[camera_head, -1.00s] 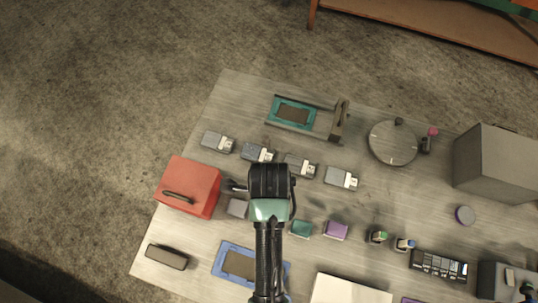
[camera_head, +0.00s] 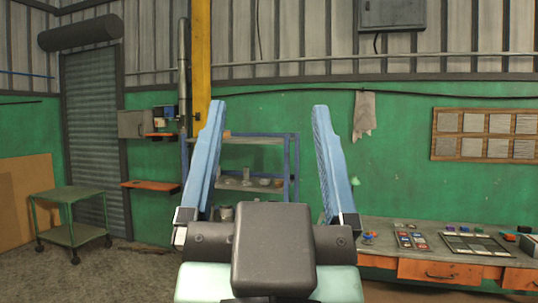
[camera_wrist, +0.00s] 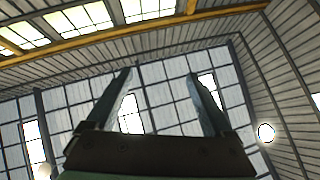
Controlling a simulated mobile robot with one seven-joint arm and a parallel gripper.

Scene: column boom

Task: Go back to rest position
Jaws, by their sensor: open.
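My gripper (camera_head: 265,165) stands upright in the middle of the head view, with its two blue fingers wide apart and nothing between them. In the wrist view my gripper (camera_wrist: 158,95) also shows open and empty, its fingers pointing up toward the roof and a wall of windows. No object touches the fingers in either view.
A workbench (camera_head: 420,263) with orange drawers and small items stands at the right. A blue shelf rack (camera_head: 292,170) is behind my gripper. A green cart (camera_head: 72,225) stands at the left on open floor, near a roller door (camera_head: 98,130).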

